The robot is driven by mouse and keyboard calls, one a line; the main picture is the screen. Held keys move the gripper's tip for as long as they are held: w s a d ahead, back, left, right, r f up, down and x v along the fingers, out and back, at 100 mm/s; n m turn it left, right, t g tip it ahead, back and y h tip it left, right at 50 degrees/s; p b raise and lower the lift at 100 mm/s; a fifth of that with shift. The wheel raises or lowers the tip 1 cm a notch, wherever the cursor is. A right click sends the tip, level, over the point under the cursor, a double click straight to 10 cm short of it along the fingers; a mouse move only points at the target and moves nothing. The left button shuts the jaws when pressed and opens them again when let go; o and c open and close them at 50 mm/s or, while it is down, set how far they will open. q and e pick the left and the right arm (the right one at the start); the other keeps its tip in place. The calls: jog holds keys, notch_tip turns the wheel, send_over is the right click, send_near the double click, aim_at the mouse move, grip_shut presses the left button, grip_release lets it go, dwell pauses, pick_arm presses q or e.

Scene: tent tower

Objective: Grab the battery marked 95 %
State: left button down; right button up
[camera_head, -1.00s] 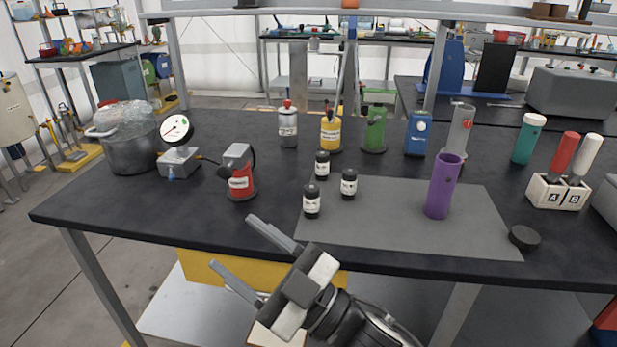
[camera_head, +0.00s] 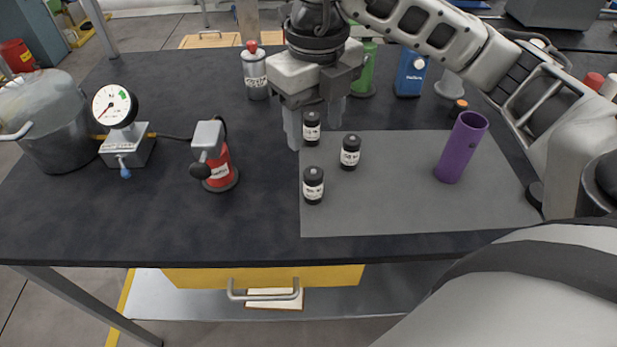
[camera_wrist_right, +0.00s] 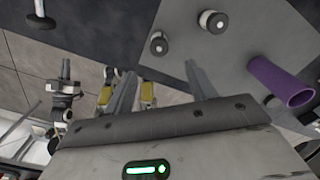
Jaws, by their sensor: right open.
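Three small black-capped bottle-like cylinders with white labels stand upright by the grey mat's left side: a back one (camera_head: 312,130), a right one (camera_head: 350,152) and a front one (camera_head: 313,186). They could be the batteries, but their print is too small to read. My right gripper (camera_head: 314,130) points down over the table, open, its fingers to either side of the back cylinder in the head view. Whether they are level with it I cannot tell. The right wrist view shows the open fingers (camera_wrist_right: 160,82) and two cylinders (camera_wrist_right: 158,43) (camera_wrist_right: 214,21) beyond them. My left gripper is not visible.
A purple tube (camera_head: 461,147) stands on the grey mat (camera_head: 400,200). A red device (camera_head: 219,165), a gauge (camera_head: 118,110) and a pot (camera_head: 60,135) stand to the left. A silver bottle (camera_head: 255,75) is behind. The table's front left is clear.

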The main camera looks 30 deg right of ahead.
aim_at(314, 172)
notch_tip(314, 172, down, 8)
jog(key=shift+r, duration=0.2)
notch_tip(314, 172, down, 5)
jog(key=shift+r+p, duration=0.1)
jog(key=shift+p, duration=0.25)
jog(key=shift+f, duration=0.4)
jog(key=c, duration=1.1)
